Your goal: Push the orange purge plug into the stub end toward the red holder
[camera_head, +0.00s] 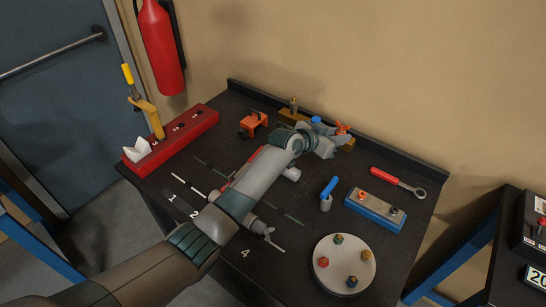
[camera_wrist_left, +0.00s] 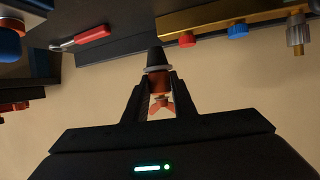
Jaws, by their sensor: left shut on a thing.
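My left gripper (camera_head: 326,143) is near the back edge of the dark bench, and its arm crosses the bench from the lower left. It is shut on the orange purge plug (camera_head: 342,128), whose orange top shows beside the jaws. In the left wrist view, the plug (camera_wrist_left: 158,83) sits between the fingers, with a black tapered tip and pale ring beyond them. The red holder (camera_head: 185,133) is a long block at the bench's left; it holds a yellow-handled tool and a white piece. My arm hides much of the bench middle, and I cannot make out the stub end. My right gripper is not seen.
A brass rail (camera_head: 292,115) with fittings stands at the back, partly behind my gripper. An orange bracket (camera_head: 252,123) stands left of it. A blue-handled tool (camera_head: 329,188), blue-sided block (camera_head: 375,209), red-handled wrench (camera_head: 398,182) and round white plate (camera_head: 343,258) occupy the right side.

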